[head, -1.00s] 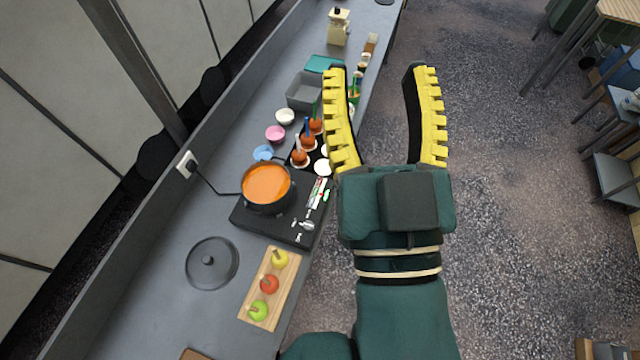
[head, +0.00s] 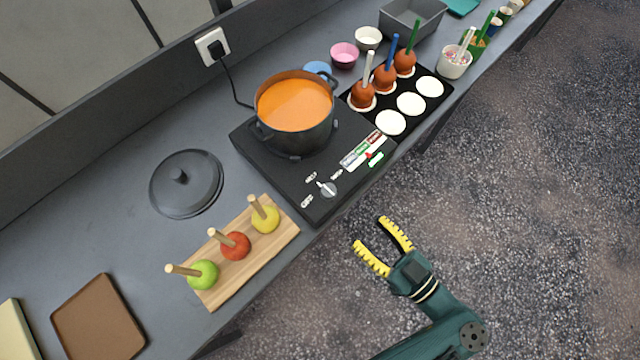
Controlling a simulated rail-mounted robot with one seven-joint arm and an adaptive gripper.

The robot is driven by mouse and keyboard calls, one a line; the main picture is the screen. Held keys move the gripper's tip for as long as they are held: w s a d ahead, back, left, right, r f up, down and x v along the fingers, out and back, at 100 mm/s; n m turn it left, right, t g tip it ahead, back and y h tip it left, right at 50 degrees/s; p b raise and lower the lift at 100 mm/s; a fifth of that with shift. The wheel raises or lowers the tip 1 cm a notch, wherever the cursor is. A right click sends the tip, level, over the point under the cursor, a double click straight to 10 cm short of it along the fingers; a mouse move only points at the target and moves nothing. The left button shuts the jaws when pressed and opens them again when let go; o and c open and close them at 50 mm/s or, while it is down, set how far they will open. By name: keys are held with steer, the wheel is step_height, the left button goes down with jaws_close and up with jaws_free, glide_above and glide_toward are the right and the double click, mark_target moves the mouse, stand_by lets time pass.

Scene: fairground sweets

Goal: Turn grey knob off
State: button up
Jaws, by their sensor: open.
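A dark pot (head: 301,141) of orange caramel stands on the hob behind the knob. My gripper (head: 378,239) is open and empty. It is over the floor side, in front of the counter edge, apart from the knob, with its yellow-padded fingers pointing up and left toward the hob.
A board (head: 251,258) with three stick apples lies left of the hob. A pot lid (head: 186,183) lies behind it. A black tray (head: 433,97) with caramel apples is on the right. A label strip with green and red parts (head: 363,151) is beside the knob. Floor space is free.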

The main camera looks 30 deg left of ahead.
mark_target(324, 184)
steer(key=x, duration=1.5)
steer(key=shift+w+a+r, duration=0.1)
steer(key=shift+w+a, duration=0.15)
steer(key=shift+a, duration=0.05)
steer(key=shift+c, duration=0.5)
jaws_close()
